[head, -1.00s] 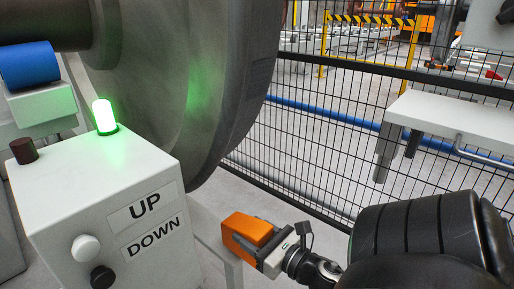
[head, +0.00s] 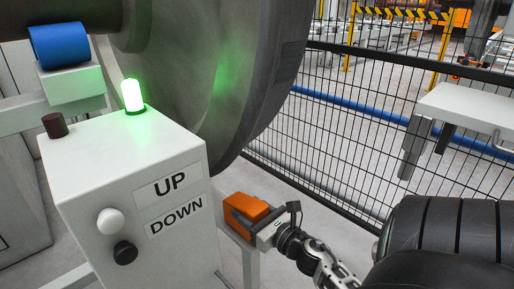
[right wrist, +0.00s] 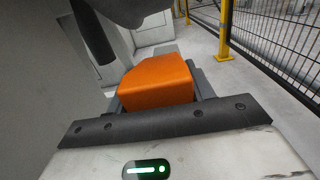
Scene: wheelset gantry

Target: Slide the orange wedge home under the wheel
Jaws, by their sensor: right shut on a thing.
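The orange wedge (head: 245,207) is in the jaws of my right gripper (head: 250,222), just below and right of the wheel's (head: 245,75) lower edge in the head view. The wheel is a large dark grey disc. In the right wrist view the wedge (right wrist: 156,80) sits between the dark fingers of the gripper (right wrist: 156,98), its smooth top showing. A dark shape crosses the top of that view; I cannot tell whether the wedge touches the wheel. My left gripper is out of view.
A pale control box (head: 125,180) with UP and DOWN labels and a lit green lamp (head: 132,96) stands left of the wedge. A black mesh fence (head: 330,150) runs behind on the right. A light bench (head: 465,115) stands at the right.

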